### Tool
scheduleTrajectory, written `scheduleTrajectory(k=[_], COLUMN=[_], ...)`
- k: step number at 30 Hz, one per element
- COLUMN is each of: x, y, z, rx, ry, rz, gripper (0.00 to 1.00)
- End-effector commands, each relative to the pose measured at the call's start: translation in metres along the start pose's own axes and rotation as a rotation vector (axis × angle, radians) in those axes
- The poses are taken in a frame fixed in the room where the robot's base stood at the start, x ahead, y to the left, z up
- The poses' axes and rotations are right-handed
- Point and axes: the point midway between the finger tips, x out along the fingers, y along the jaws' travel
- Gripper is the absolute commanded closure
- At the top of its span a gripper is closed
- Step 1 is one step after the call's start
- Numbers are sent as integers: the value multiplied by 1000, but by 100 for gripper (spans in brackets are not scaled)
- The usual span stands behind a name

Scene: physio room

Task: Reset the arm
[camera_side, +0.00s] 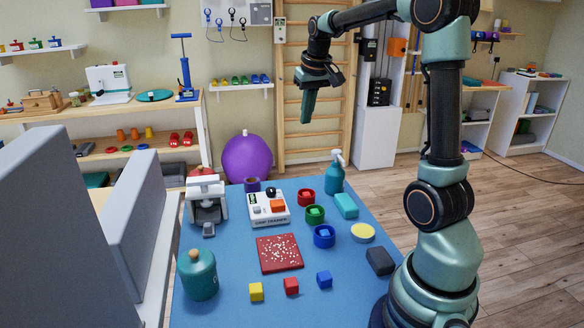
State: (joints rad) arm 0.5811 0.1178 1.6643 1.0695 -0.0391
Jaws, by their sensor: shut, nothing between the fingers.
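My gripper (308,106) hangs high above the far part of the blue table, in front of the wooden wall bars. Its fingers point down and are together, with nothing held between them. It is well clear of the things on the table. My arm rises from the table's right side and bends over to the left at the top of the picture.
The blue table (222,262) carries a teal bottle (334,178), a teal canister (197,275), a white device (268,209), a red speckled pad (279,253), coloured cups and small cubes. Grey panels (135,225) stand at the left. Air around my gripper is free.

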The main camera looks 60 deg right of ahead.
Motion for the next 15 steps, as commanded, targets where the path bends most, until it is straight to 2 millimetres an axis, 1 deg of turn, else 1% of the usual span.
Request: scheduleTrajectory(k=[1, 3, 5, 6, 8, 9, 11, 12, 15], x=[-11, -22, -30, -34, -40, -43, -46, -47, -48], y=[-23, -50, -70, -82, -100, -110, -124, -132, -148], z=[12, 31, 48, 61, 80, 94, 115, 129, 160], rx=[-47, -102, -149, -180, -227, -258, -304, -334, -401], ry=[22, 44, 63, 75, 94, 107, 125, 138, 164], rz=[-15, -34, -51, -63, -83, -96, -117, -131, -164], gripper=[100, 100, 100, 100, 100, 100, 100, 100, 100])
